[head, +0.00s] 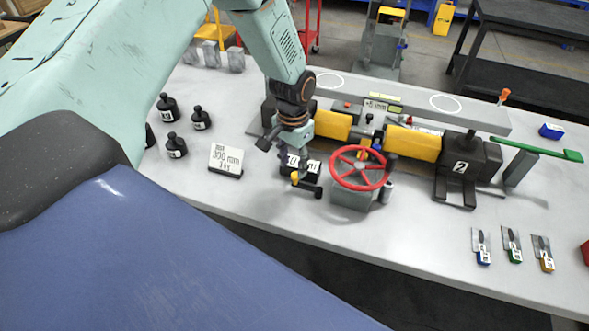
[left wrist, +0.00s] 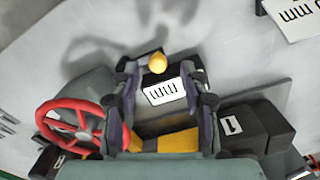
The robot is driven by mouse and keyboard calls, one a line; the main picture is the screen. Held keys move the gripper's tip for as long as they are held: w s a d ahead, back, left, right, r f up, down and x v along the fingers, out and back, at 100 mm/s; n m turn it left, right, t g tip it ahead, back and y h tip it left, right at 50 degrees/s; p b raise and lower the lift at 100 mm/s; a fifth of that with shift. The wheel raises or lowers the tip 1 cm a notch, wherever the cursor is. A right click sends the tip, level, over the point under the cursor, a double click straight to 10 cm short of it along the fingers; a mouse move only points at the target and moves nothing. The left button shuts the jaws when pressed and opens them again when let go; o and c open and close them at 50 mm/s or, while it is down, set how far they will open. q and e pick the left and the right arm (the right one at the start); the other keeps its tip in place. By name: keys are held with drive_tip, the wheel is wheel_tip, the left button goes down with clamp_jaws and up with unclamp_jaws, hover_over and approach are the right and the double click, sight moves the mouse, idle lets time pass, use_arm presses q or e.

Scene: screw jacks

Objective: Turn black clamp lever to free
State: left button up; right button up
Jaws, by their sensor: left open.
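A small black lever-like bar (head: 309,189) with a yellow knob (head: 295,177) sits at the front of the screw jack assembly, left of the red handwheel (head: 360,168). I take it for the clamp lever. My left gripper (head: 284,152) is just above and behind it, pointing down, open. In the left wrist view the open fingers (left wrist: 165,88) straddle a black block with a white label (left wrist: 165,92). The yellow knob (left wrist: 157,62) shows between the fingertips, with no clear grip on it. The lever's bar is mostly hidden there. My right gripper is not in view.
Yellow jack bodies (head: 412,144) and a black end block marked 2 (head: 468,165) stand to the right. Black weights (head: 173,145) and a 300 mm sign (head: 226,160) lie left. Several small tagged tools (head: 512,245) lie front right. The bench front between is clear.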

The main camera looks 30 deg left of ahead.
sight(296, 174)
use_arm(q)
drive_tip(key=f, duration=0.3)
drive_tip(key=shift+w+d+f, duration=0.2)
drive_tip(key=shift+w+d, duration=0.15)
drive_tip(key=shift+w, duration=0.05)
drive_tip(key=shift+s+a+r, duration=0.1)
drive_tip(key=shift+s+a, duration=0.15)
drive_tip(key=shift+s, duration=0.05)
drive_tip(key=shift+w+d, duration=0.2)
drive_tip(key=shift+w, duration=0.1)
drive_tip(key=c, duration=0.5)
drive_tip(key=shift+s, duration=0.1)
clamp_jaws()
